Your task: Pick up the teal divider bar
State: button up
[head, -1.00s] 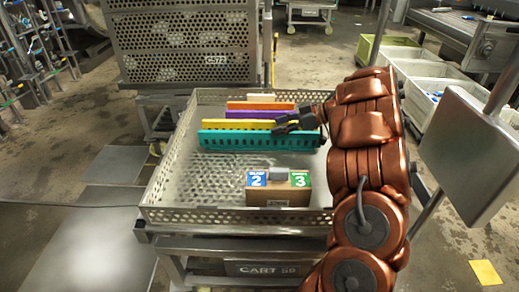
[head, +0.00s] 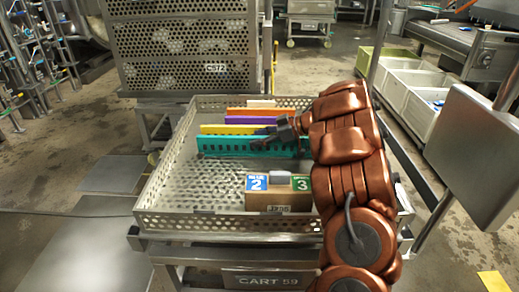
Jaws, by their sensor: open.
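The teal divider bar (head: 225,146) is a long slotted bar standing across the tray, nearest to me of several coloured bars. My gripper (head: 262,139) is dark and open, over the right half of the teal bar, near its top edge. Whether its fingers touch or straddle the bar cannot be made out. My copper-coloured arm comes in from the right and hides the bar's right end.
A perforated metal tray (head: 160,188) on a cart holds yellow (head: 220,129), purple (head: 240,119) and orange (head: 245,111) bars behind the teal one. A cardboard box (head: 265,200) with blue and green labels stands in front. A perforated metal crate (head: 180,45) stands behind.

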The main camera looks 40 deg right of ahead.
grip_shut()
dwell(0.3)
dwell(0.3)
